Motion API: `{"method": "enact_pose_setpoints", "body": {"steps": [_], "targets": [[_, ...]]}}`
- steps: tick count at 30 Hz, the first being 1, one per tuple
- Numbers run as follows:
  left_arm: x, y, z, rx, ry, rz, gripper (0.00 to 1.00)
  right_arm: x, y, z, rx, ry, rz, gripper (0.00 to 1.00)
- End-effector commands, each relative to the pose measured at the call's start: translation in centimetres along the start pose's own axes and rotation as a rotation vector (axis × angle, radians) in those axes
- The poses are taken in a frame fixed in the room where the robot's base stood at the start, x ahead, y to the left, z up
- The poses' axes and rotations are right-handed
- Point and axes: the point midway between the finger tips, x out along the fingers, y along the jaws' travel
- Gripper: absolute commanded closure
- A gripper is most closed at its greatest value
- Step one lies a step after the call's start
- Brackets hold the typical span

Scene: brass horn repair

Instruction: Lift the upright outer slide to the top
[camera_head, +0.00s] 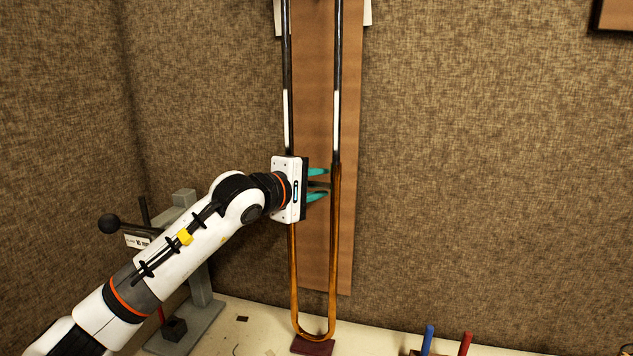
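The outer slide (332,260) is a long upright brass U of two parallel tubes. Its curved bottom is just over or on a dark red block (312,347); I cannot tell if they touch. Dark inner tubes (337,60) with pale lower stretches run up from it out of the picture. My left gripper (322,185) is level with the upper end of the brass, in front of the left tube. Its teal fingers, one above the other, point toward the right tube. Dark parts between them hide whether they hold anything. My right gripper is not in view.
A tall brown board (318,110) stands behind the slide against the fabric-covered wall. A grey stand (203,285) with a black ball-ended lever is at the left behind my arm. Blue (427,340) and red (465,344) handles stick up at the front right.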

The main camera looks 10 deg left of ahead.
Motion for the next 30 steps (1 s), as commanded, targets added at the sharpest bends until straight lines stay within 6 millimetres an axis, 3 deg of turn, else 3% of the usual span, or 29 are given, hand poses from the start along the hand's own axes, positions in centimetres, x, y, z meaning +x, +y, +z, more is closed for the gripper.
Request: {"method": "enact_pose_setpoints", "body": {"steps": [2, 8, 19, 23, 30], "targets": [[0.0, 0.0, 0.0, 0.0, 0.0, 0.0, 0.7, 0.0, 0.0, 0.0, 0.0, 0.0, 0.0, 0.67], [0.0, 0.0, 0.0, -0.001, 0.0, 0.0, 1.0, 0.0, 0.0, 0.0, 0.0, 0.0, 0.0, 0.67], [-0.1, -0.6, -0.1, 0.0, 0.0, 0.0, 1.0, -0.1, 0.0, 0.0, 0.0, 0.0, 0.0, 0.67], [-0.5, -2.5, -0.2, 0.002, -0.001, -0.004, 1.0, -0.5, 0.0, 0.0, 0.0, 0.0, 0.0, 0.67], [-2.0, -9.3, -0.8, 0.003, -0.002, -0.009, 1.0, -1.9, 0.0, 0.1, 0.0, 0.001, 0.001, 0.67]]}}
